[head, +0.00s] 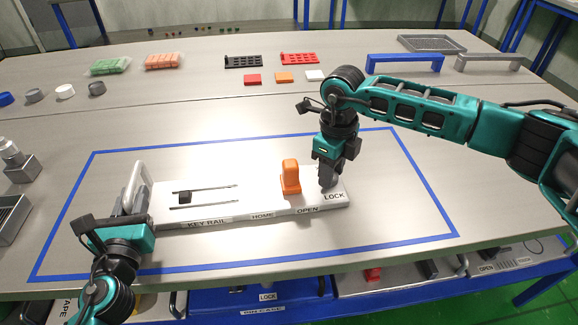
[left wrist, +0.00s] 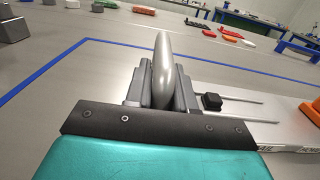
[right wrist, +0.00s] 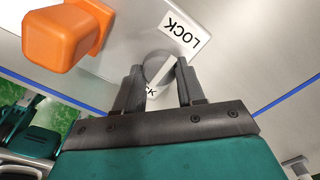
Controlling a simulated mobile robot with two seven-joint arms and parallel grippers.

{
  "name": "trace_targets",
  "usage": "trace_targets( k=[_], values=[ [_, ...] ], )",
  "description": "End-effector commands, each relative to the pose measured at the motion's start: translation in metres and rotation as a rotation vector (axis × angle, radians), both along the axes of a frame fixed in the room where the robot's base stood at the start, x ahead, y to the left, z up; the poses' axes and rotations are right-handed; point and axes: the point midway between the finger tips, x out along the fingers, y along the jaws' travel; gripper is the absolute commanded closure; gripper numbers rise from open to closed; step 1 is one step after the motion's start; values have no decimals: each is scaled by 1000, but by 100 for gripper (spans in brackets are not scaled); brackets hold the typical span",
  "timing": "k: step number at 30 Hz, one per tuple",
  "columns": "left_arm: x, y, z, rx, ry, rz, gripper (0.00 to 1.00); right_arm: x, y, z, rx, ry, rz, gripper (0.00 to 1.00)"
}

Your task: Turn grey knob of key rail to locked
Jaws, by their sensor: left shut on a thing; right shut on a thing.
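The key rail (head: 225,205) is a long white block on the table, labelled KEY RAIL, HOME, OPEN and LOCK. A black slider (head: 185,197) sits between two thin rods at its left part. An upright orange piece (head: 290,177) stands on its right part. My right gripper (head: 328,181) points down at the rail's right end, shut on the grey knob (right wrist: 158,66), which has a white mark; the fingers partly hide it. My left gripper (head: 131,211) is shut on the grey handle (head: 137,181) at the rail's left end; the handle stands between its fingers in the left wrist view (left wrist: 163,70).
Blue tape (head: 427,184) outlines the area around the rail, with bare table to its right. Black (head: 243,62) and red (head: 299,59) racks, small blocks and a blue bridge (head: 405,63) stand at the back. Caps lie at the left; lower shelf items (head: 268,297) show in front.

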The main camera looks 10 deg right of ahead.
Motion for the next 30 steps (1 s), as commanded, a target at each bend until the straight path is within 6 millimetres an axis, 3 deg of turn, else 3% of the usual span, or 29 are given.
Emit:
trace_targets(
  k=[16,17,24,30],
  values=[
    [0,0,0,1,1,1,100,1,0,1,0,-3,23,92],
    [0,0,0,1,1,1,100,1,0,1,0,-3,23,58],
    [0,0,0,1,1,1,100,0,0,1,0,-1,22,36],
    [0,0,0,0,1,1,100,0,0,0,0,0,21,36]
  ],
)
